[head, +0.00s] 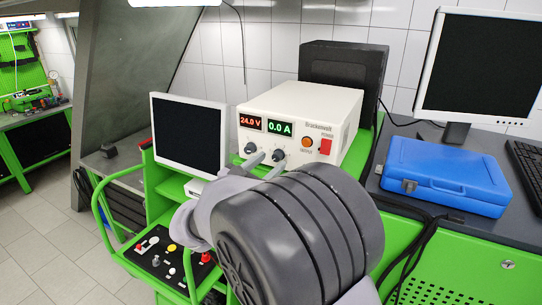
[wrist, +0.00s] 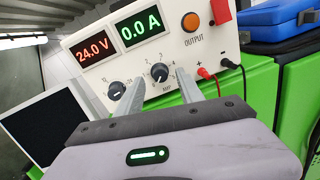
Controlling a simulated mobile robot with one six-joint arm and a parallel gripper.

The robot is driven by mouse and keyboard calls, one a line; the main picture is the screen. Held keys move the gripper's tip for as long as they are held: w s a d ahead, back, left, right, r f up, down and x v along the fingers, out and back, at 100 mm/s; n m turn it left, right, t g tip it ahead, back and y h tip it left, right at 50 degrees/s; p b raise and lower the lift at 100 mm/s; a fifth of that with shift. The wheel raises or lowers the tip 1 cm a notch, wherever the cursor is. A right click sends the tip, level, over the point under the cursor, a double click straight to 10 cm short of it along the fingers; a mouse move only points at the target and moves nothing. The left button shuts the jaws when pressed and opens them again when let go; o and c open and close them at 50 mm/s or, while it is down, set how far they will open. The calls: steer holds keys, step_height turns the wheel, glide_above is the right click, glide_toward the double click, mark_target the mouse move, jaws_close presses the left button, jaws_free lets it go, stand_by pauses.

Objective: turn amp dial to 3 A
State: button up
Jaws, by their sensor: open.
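The white power supply (head: 305,112) shows 24.0 V in red and 0.0 A in green. The dark amp dial (wrist: 159,72) is the right one of two knobs on its front, above the AMP label, with a numbered scale around it. Its exact pointer position is too small to read surely. The volt dial (wrist: 117,90) is to its left. My gripper (wrist: 127,78) is open and empty, in front of the panel. The gripper also shows in the head view (head: 265,162).
Red and black plugs (wrist: 212,77) with cables are right of the right finger. An orange output button (wrist: 190,21) and red power switch (wrist: 220,11) are above. A monitor (head: 189,134) stands left, and a blue case (head: 444,174) lies right.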

steer(key=shift+x, duration=0.95)
jaws_close()
